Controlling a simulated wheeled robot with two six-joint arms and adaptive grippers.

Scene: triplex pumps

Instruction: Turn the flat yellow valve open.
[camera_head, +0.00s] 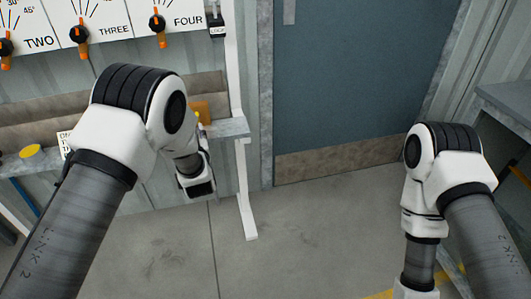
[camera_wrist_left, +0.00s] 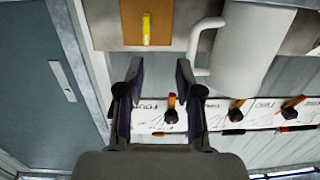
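The flat yellow valve (camera_wrist_left: 146,28) shows in the left wrist view as a narrow yellow bar on a brown plate, near the top edge. In the head view, a small yellow piece (camera_head: 197,117) beside an orange-brown block is mostly hidden by my left arm and may be the same valve. My left gripper (camera_wrist_left: 160,70) is open and empty in the wrist view. Its fingers point towards the plate, and the valve appears beyond the fingertips, apart from them. In the head view its fingers are hidden or unclear. My right gripper is outside the head view.
A shelf (camera_head: 228,128) runs along the wall below panels with orange-tipped knobs (camera_head: 157,24). A yellow round piece (camera_head: 30,151) sits at the left. A white cylinder with a handle (camera_wrist_left: 245,50) is close to the left gripper's right. Floor before the blue door (camera_head: 350,80) is clear.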

